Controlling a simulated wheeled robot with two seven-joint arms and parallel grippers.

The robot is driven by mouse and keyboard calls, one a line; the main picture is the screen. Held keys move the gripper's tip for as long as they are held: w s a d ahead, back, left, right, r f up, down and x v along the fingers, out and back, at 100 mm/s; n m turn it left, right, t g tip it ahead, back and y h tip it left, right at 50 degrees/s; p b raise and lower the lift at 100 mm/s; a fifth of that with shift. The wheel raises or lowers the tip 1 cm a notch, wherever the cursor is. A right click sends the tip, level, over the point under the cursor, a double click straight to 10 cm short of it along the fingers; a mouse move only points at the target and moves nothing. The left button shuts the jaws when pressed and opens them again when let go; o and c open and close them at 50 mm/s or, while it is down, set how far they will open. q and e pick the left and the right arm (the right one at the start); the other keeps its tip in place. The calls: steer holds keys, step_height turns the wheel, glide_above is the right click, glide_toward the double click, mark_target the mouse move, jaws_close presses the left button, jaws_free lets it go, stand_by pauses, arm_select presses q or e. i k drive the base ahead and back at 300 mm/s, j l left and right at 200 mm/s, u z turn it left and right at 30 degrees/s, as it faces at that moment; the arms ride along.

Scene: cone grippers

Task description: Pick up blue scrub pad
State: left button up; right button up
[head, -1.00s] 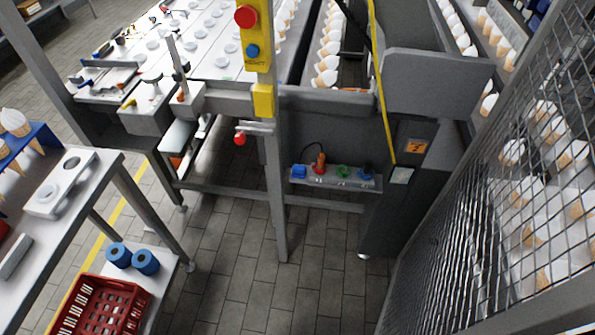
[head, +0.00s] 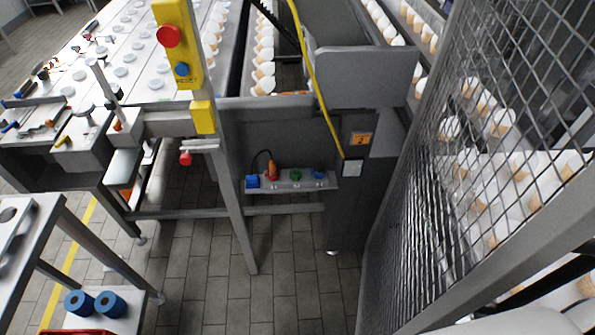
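A small blue block (head: 252,181), which may be the blue scrub pad, sits at the left end of a narrow grey ledge (head: 290,186) low on the machine. Another blue item (head: 318,173) sits at the ledge's right end; it is too small to tell what it is. An orange and red item (head: 272,172) and a green item (head: 296,175) stand between them. Neither of my grippers shows in the head view.
A yellow control post (head: 178,45) stands left of the ledge. A wire mesh guard (head: 450,190) closes off the right. Two blue rolls (head: 110,304) lie on a low shelf at bottom left. Tiled floor (head: 205,285) before the ledge is clear.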

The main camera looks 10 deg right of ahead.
mark_target(252, 181)
steer(key=j+z, duration=0.1)
steer(key=z, duration=0.3)
steer(key=i+j+z, duration=0.1)
steer(key=z, duration=0.3)
steer(key=j+z, duration=0.1)
steer(key=z, duration=0.25)
steer(key=j+z, duration=0.15)
steer(key=z, duration=0.25)
steer(key=j+z, duration=0.15)
steer(key=z, duration=0.25)
steer(key=i+j+z, duration=0.1)
steer(key=z, duration=0.3)
steer(key=j+z, duration=0.35)
steer(key=j+u, duration=0.2)
steer(key=i+j+u, duration=0.2)
steer(key=j, duration=0.2)
steer(key=k, duration=0.1)
